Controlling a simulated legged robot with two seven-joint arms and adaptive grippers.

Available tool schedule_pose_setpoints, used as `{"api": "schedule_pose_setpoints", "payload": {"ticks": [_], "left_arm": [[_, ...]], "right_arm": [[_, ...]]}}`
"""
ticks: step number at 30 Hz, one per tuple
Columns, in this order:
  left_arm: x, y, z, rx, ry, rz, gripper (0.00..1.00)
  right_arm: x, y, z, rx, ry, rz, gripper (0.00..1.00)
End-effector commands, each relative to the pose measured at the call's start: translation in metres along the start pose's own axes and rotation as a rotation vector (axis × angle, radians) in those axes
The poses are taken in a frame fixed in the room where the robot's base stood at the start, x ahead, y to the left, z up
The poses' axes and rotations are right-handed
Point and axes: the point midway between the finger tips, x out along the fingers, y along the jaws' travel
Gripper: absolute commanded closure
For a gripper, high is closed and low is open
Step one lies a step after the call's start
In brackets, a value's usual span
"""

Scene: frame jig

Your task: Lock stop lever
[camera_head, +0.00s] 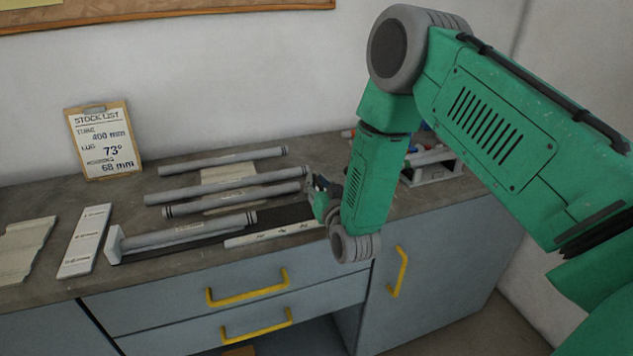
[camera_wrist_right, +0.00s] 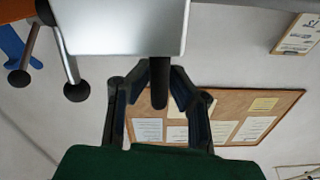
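My right gripper (camera_head: 322,184) is over the right end of the jig on the counter; it shows small and dark there. In the right wrist view its two fingers (camera_wrist_right: 160,76) stand on either side of a dark upright bar (camera_wrist_right: 158,88), which looks like the stop lever. Whether the fingers press on it I cannot tell. The bar hangs below a pale grey metal block (camera_wrist_right: 125,28). The jig's long dark bed (camera_head: 290,213) carries a grey tube (camera_head: 190,232), with a pale end block (camera_head: 114,243) at its left. My left gripper is out of view.
Loose grey tubes (camera_head: 222,160) lie behind the jig. A white strip (camera_head: 84,240) lies to its left. A stock list clipboard (camera_head: 103,140) leans on the wall. A rack (camera_head: 432,170) stands right of my gripper. Black-knobbed rods (camera_wrist_right: 76,92) show in the wrist view.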

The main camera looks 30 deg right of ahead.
Motion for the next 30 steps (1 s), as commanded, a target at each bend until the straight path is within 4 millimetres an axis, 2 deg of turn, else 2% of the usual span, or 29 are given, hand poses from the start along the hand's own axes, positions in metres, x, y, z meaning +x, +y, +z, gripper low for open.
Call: {"api": "schedule_pose_setpoints", "payload": {"ticks": [15,16,17,26,30], "left_arm": [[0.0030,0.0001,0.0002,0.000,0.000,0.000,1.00],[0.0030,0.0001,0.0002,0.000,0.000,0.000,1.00],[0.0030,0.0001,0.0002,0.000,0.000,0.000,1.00],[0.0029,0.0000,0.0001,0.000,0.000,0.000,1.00],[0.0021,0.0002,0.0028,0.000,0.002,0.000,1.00]], "right_arm": [[-0.0001,0.0069,-0.0011,0.000,0.000,0.002,1.00],[-0.0001,0.0069,-0.0012,0.000,0.000,0.002,0.79],[-0.0001,0.0069,-0.0012,0.000,0.000,0.002,0.69],[-0.0005,0.0065,-0.0011,0.000,0.000,0.001,0.69],[-0.0096,0.0064,0.0000,0.000,-0.004,0.001,0.69]]}}
